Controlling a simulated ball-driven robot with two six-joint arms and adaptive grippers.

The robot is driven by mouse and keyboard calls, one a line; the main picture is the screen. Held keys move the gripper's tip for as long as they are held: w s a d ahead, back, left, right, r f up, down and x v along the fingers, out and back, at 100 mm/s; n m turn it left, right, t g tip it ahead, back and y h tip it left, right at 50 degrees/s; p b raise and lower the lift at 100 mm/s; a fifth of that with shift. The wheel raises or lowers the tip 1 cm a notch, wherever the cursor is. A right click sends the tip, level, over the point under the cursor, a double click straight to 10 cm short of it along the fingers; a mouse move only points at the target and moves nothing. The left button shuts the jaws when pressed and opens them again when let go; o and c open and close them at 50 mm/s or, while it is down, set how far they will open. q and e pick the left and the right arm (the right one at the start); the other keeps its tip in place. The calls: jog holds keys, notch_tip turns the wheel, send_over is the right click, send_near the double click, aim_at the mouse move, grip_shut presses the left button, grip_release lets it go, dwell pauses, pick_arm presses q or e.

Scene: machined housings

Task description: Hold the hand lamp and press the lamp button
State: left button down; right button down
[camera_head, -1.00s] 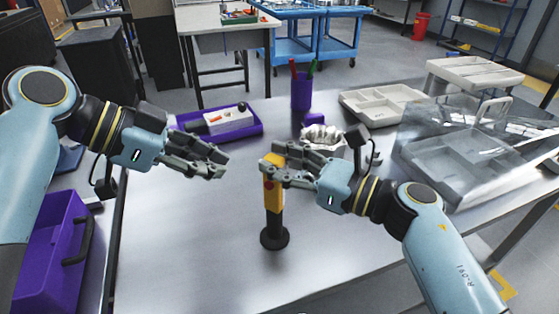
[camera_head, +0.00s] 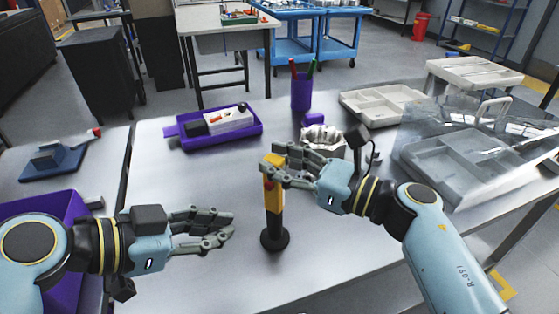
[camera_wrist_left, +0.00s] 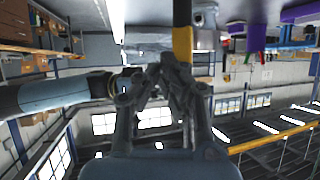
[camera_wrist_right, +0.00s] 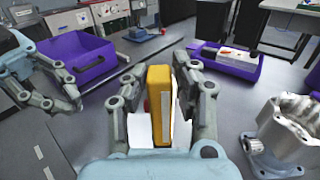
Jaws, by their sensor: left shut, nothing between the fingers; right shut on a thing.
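The hand lamp (camera_head: 274,204) is yellow above and black below, standing upright on a round black base on the metal table. A red spot, likely the lamp button (camera_head: 267,184), shows on its upper left side; a bit of red also shows in the right wrist view (camera_wrist_right: 147,105). My right gripper (camera_head: 269,171) is shut on the lamp's yellow upper part, a finger on each side (camera_wrist_right: 172,100). My left gripper (camera_head: 232,229) is shut and empty, left of the lamp's lower part and apart from it. The lamp also shows behind the left fingers (camera_wrist_left: 182,45).
A metal housing (camera_head: 322,137) stands behind the lamp. A purple tray (camera_head: 250,135) with small parts and a purple pen cup (camera_head: 302,95) lie farther back. Grey trays (camera_head: 385,104) and a clear cover (camera_head: 470,125) are at right. The front table is clear.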

pick_arm(q)
jog(key=s+f, duration=0.1)
pick_arm(e)
jog(key=shift+w, duration=0.1)
pick_arm(q)
send_near(275, 200)
jog(key=shift+g, duration=0.3)
jog(key=shift+x, duration=2.3)
jog(key=shift+w+d, duration=0.3)
jog(key=shift+w, duration=0.05)
jog(key=shift+s+a, duration=0.3)
jog(key=shift+s, duration=0.1)
jog(key=shift+s, duration=0.1)
jog(key=shift+s+a, duration=0.55)
jog(key=shift+s, duration=0.25)
jog(key=shift+s+a, duration=0.55)
jog(key=shift+s, duration=0.25)
jog(key=shift+s+a, duration=0.5)
jog(key=shift+s, duration=0.35)
